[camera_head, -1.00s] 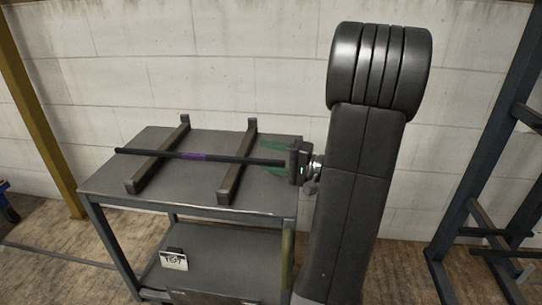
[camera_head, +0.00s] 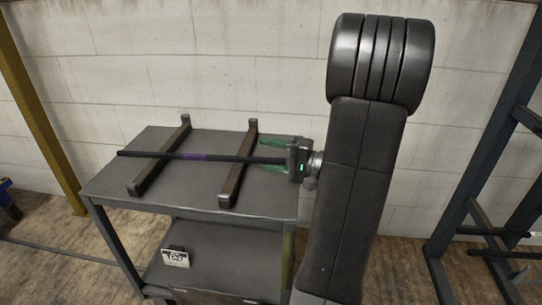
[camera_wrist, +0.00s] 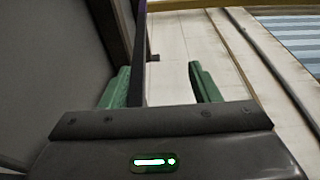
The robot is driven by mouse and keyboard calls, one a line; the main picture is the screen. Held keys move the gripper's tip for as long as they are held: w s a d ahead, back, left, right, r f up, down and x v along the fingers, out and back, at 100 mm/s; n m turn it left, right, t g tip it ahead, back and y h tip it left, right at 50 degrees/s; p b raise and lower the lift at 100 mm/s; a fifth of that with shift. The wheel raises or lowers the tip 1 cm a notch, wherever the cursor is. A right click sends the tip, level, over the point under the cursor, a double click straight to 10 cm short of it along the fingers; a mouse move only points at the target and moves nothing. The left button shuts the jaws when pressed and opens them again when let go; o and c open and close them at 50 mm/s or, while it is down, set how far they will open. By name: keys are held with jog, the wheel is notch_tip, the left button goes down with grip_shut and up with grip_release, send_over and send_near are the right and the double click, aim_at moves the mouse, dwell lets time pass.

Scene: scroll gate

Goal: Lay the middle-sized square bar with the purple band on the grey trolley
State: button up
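The dark square bar with the purple band (camera_head: 194,157) lies across the two raised rails of the grey trolley (camera_head: 112,182), over its top shelf. Its left end sticks out past the left rail and its right end reaches my gripper (camera_head: 265,155). My gripper is open, with its green fingers spread on either side of the bar end. In the wrist view the bar (camera_wrist: 139,55) runs between the fingers, close to the left finger and well apart from the right one. I cannot tell whether it touches the left finger.
The left rail (camera_head: 160,160) and right rail (camera_head: 237,165) have upright stops at their far ends. A small printed sign (camera_head: 176,258) stands on the lower shelf. A pale block wall is behind the trolley. A dark rack (camera_head: 482,170) stands at the right, a yellow post (camera_head: 42,110) at the left.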

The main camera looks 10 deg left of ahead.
jog(key=shift+w+r+p, duration=0.1)
jog(key=shift+r+p, duration=1.55)
jog(key=shift+r, duration=1.3)
